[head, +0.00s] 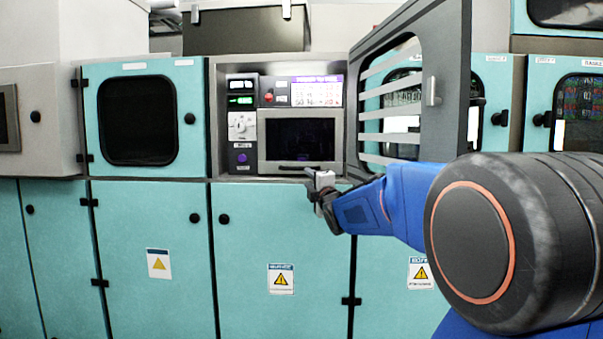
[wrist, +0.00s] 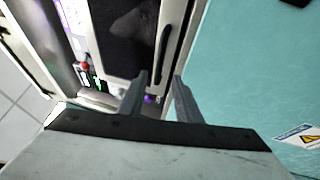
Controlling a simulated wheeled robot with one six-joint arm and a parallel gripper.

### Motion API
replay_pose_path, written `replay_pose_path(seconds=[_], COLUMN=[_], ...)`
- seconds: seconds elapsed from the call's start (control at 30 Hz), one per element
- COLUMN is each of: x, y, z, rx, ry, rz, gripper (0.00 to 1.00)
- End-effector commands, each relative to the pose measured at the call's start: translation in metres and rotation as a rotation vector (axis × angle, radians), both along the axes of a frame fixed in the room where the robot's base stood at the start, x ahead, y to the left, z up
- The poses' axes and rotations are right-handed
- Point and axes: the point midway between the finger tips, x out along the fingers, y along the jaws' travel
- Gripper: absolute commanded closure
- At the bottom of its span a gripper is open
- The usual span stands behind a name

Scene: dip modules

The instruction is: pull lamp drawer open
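The lamp drawer (head: 300,139) is a dark-windowed panel in a grey frame, set in the open bay of the teal cabinet. It looks shut. A thin black handle (head: 299,168) runs along its lower edge. In the wrist view the drawer front (wrist: 125,38) is at the top, and the handle (wrist: 165,50) is a dark bar at its right edge. My gripper (head: 311,178) is at the drawer's lower right, close to the handle. In the wrist view its two fingers (wrist: 160,76) are apart with nothing between them. The handle lies just beyond the fingertips; I cannot tell any contact.
A grey slatted door (head: 452,85) stands swung open right of the bay, above my arm. A control column with a purple knob (head: 242,158) is left of the drawer. Teal lower doors (head: 283,235) lie below. A display (head: 317,92) sits above the drawer.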

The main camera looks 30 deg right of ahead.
Motion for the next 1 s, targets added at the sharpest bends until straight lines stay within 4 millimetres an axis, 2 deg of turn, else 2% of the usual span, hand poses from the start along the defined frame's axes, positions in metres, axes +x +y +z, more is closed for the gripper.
replay_pose_path(seconds=[0.3, 0.5, 0.7, 1.0], x=[0.052, 0.076, 0.088, 0.089], y=[-0.010, -0.015, -0.017, -0.017], z=[0.009, 0.014, 0.016, 0.017], rx=[0.001, 0.001, 0.001, 0.001], ry=[0.000, 0.000, 0.000, 0.000], rz=[0.001, 0.000, 0.000, 0.000], gripper=[0.69, 0.69, 0.69, 0.69])
